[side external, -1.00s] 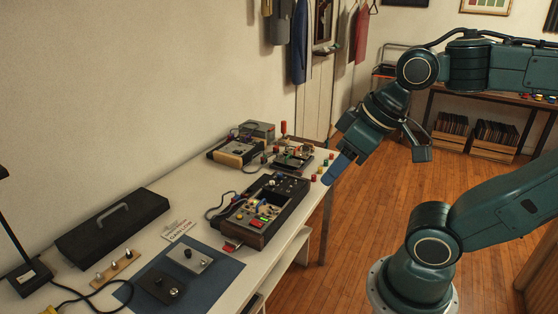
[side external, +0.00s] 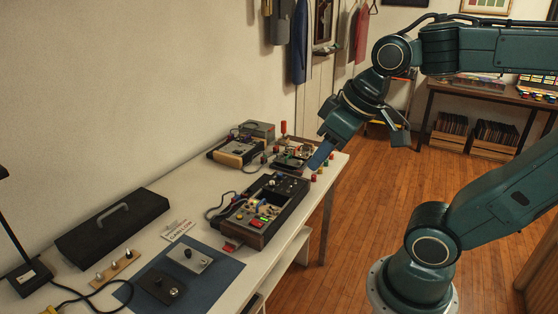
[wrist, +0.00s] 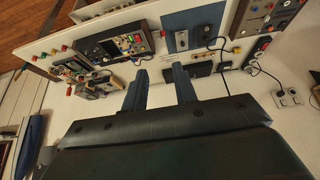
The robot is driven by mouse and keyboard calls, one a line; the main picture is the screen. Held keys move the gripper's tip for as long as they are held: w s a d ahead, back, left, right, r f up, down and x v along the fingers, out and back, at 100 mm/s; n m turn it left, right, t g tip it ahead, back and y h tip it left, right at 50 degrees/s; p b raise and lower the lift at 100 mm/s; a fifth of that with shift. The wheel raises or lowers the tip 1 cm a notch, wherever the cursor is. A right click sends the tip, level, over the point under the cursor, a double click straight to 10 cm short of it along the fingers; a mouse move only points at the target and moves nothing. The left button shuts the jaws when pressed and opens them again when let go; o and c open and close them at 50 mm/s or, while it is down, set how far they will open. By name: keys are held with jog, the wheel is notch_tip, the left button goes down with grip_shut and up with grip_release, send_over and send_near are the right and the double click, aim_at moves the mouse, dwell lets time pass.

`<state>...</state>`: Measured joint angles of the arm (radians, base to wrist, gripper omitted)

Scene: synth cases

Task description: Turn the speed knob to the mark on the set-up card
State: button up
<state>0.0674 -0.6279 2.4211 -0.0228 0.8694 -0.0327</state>
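My gripper (side external: 318,158) hangs near the table's far right corner, close to the colored posts. In the wrist view its two blue fingers (wrist: 160,69) are apart with nothing between them. A white printed card (side external: 178,230) lies behind the blue mat; its mark is too small to read. On the mat sit a grey box with a dark knob (side external: 188,254) and a black box with a dark knob (side external: 174,292). I cannot tell which is the speed knob. Both boxes, grey (wrist: 207,36) and black (wrist: 182,40), also appear in the wrist view. My gripper is well away from both.
A dark control unit (side external: 265,210) with lit buttons stands between my gripper and the blue mat (side external: 222,270). Other electronics (side external: 238,150) fill the table's far end. A black case with a handle (side external: 112,228) and a cable lie at left.

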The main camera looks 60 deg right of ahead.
jog(key=w+d, duration=0.6)
jog(key=w, duration=0.5)
jog(key=m, duration=0.2)
send_over(281, 174)
jog(key=s, duration=0.6)
notch_tip(281, 174, down, 20)
jog(key=shift+w+a+f+g, duration=0.15)
jog(key=shift+a+g, duration=0.25)
jog(key=shift+d+x, duration=0.1)
jog(key=shift+x, duration=3.35)
jog(key=shift+d+x, duration=0.15)
jog(key=shift+x, duration=3.3)
jog(key=shift+c, duration=0.2)
jog(key=shift+h, duration=0.3)
grip_shut()
